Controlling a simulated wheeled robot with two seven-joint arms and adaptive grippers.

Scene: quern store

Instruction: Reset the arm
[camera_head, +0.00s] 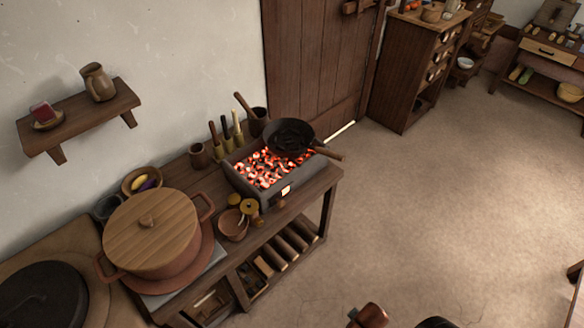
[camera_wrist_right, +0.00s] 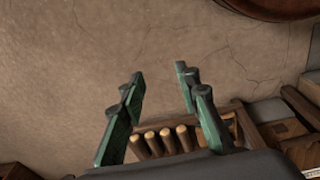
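My right gripper (camera_wrist_right: 161,82) shows in the right wrist view with its two green fingers spread well apart. Nothing is between them. It hangs over the bare floor, with the ends of several wooden logs (camera_wrist_right: 165,140) behind and below the fingers. I cannot make out either gripper in the head view. A brown rounded shape and a dark one are cut off at that view's bottom edge, and I cannot tell what they are.
A wooden bench (camera_head: 328,181) along the wall holds a glowing coal brazier (camera_head: 265,172) with a black pan (camera_head: 290,135) on it, and a large lidded pot (camera_head: 150,235). A wall shelf (camera_head: 85,118) is above. The floor (camera_head: 430,210) to the right is clear.

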